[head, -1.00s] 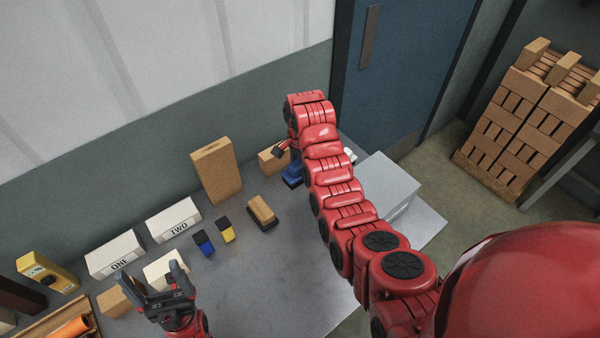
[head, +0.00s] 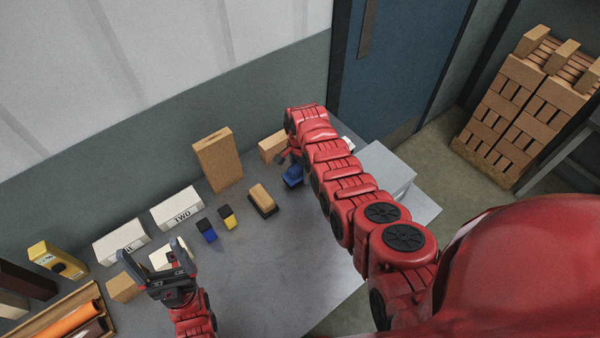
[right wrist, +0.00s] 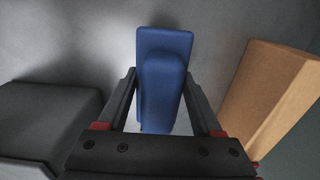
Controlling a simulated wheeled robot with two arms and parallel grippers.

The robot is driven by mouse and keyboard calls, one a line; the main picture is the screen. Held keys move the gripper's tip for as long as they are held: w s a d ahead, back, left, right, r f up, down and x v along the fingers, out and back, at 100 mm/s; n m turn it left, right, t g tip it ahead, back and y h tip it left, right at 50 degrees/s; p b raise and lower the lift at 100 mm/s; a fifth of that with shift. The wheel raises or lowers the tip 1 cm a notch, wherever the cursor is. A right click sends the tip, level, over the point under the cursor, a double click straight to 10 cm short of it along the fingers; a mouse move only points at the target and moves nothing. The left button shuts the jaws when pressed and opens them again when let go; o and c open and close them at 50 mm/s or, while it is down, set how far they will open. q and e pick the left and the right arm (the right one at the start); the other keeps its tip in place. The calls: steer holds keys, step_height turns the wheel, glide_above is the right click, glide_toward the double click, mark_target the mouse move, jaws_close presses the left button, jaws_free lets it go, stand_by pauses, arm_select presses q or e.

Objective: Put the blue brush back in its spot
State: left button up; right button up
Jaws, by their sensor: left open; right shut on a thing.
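The blue brush (head: 293,177) is at the back right of the grey table, partly hidden by my right arm. My right gripper (head: 285,157) is shut on it. In the right wrist view the blue brush (right wrist: 165,75) stands between the two fingers (right wrist: 165,100). I cannot tell whether it touches the table. My left gripper (head: 157,265) is open and empty above the front left of the table. A tan brush with a dark base (head: 262,199) lies left of the blue brush.
A tan brick (head: 272,147) lies behind the blue brush, and a grey box (head: 385,172) stands to its right. A tall tan block (head: 217,160), small blue (head: 206,231) and yellow (head: 227,218) pieces and white blocks (head: 177,208) are further left. The middle front of the table is clear.

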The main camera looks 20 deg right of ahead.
steer(key=shift+f, duration=0.7)
steer(key=shift+f, duration=0.25)
steer(key=o, duration=1.5)
steer(key=shift+c, duration=0.2)
steer(key=shift+r, duration=0.15)
